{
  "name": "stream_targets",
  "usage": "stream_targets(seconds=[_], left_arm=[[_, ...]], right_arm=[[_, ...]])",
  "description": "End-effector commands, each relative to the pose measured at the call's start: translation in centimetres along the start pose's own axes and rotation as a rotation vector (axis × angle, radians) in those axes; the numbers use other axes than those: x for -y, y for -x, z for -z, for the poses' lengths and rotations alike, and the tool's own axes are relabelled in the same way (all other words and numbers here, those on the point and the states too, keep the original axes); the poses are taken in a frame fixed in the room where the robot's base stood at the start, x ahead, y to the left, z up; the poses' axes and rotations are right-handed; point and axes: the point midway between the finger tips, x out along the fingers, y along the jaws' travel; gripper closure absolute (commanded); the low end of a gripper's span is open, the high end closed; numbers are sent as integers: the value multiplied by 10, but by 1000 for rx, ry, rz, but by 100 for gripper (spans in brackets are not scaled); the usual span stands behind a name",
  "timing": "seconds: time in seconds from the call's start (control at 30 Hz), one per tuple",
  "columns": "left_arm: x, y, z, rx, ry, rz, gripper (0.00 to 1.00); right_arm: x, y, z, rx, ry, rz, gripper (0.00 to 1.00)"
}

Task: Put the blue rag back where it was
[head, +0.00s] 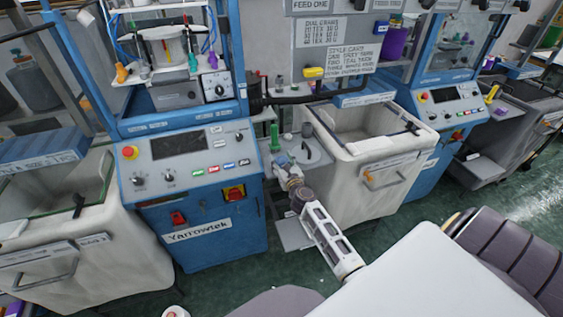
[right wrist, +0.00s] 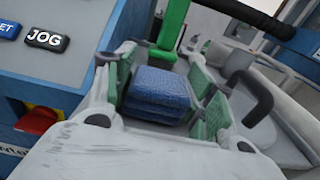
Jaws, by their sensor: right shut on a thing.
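The blue rag (right wrist: 160,90) is a folded, layered pad. In the right wrist view it sits between the green-padded fingers of my right gripper (head: 284,163), which is shut on it. In the head view this gripper reaches over the small grey shelf (head: 318,152) between the blue Yarrowtek machine and a white bin. There the rag is mostly hidden by the gripper and too small to make out clearly. I cannot tell whether the rag touches the shelf. My left gripper is not in view.
A green bottle-like thing (head: 275,138) stands just beyond the gripper. A dark curved handle (right wrist: 257,92) is on its right. The machine's control panel (head: 195,150) is close on the left, and the white bin (head: 375,160) on the right. A black bar (head: 310,98) runs above.

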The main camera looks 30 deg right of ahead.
Motion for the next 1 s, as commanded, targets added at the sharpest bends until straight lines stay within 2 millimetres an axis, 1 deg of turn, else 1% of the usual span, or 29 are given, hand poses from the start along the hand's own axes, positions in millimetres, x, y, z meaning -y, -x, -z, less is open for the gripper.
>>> stream_targets(seconds=[0.17,0.2,0.37,0.73,0.9,1.0], left_arm=[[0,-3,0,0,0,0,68],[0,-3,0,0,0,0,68],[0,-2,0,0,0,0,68],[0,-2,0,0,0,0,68],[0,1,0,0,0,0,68],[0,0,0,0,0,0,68]], right_arm=[[0,0,3,0,0,0,68],[0,0,4,0,0,0,44],[0,0,3,0,0,0,24],[0,0,2,0,0,0,24],[0,0,-1,0,1,0,24],[0,5,0,0,0,0,24]])
